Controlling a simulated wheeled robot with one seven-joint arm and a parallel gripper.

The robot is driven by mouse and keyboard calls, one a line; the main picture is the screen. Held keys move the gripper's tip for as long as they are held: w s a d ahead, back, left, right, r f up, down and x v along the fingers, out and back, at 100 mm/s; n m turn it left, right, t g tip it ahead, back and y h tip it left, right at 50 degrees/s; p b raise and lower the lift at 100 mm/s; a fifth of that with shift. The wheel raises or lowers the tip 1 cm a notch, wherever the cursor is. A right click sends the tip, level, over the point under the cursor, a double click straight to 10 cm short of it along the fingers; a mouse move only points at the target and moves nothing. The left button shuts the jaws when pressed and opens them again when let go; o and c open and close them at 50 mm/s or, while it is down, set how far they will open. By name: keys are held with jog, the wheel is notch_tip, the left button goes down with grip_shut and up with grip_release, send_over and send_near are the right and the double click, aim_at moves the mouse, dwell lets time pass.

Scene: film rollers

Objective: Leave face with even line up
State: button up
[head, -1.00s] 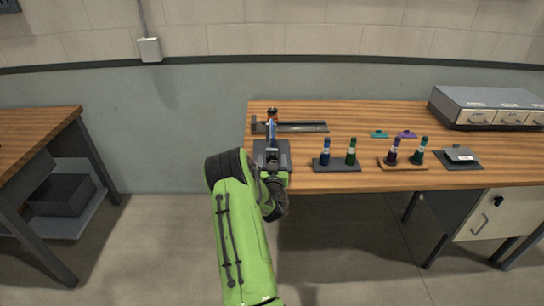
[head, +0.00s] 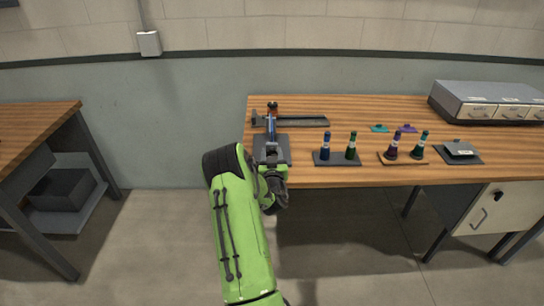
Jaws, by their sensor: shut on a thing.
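My gripper (head: 271,124) is at the left end of the wooden table, seen from behind. It is shut on a small red-brown roller (head: 272,106), of which only the top shows beyond the fingers. The roller is by the left end of a long dark grey rail fixture (head: 305,122). I cannot tell whether it touches the fixture. A blue roller (head: 325,154) and a green roller (head: 351,150) stand upright on a dark base. A purple roller (head: 392,150) and a dark green roller (head: 419,148) stand on a brown base. Any face lines are too small to see.
On the wooden table (head: 370,172) lie a teal tag (head: 380,128), a purple tag (head: 407,128) and a dark pad with a grey piece (head: 461,149). A grey drawer unit (head: 490,101) stands at the back right. Another table (head: 36,115) is at the far left.

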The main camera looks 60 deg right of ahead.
jog(key=n+b, duration=0.1)
jog(key=n, duration=0.2)
jog(key=shift+w+f+n, duration=0.1)
jog(key=shift+n, duration=0.3)
jog(key=n+b, duration=0.1)
jog(key=n, duration=0.3)
jog(key=shift+w+a+n, duration=0.1)
jog(key=shift+n, duration=0.2)
jog(key=n, duration=0.4)
jog(key=shift+n, duration=0.3)
jog(key=shift+f+n, duration=0.15)
jog(key=shift+n, duration=2.05)
jog(key=o, duration=1.1)
jog(key=shift+c, duration=0.2)
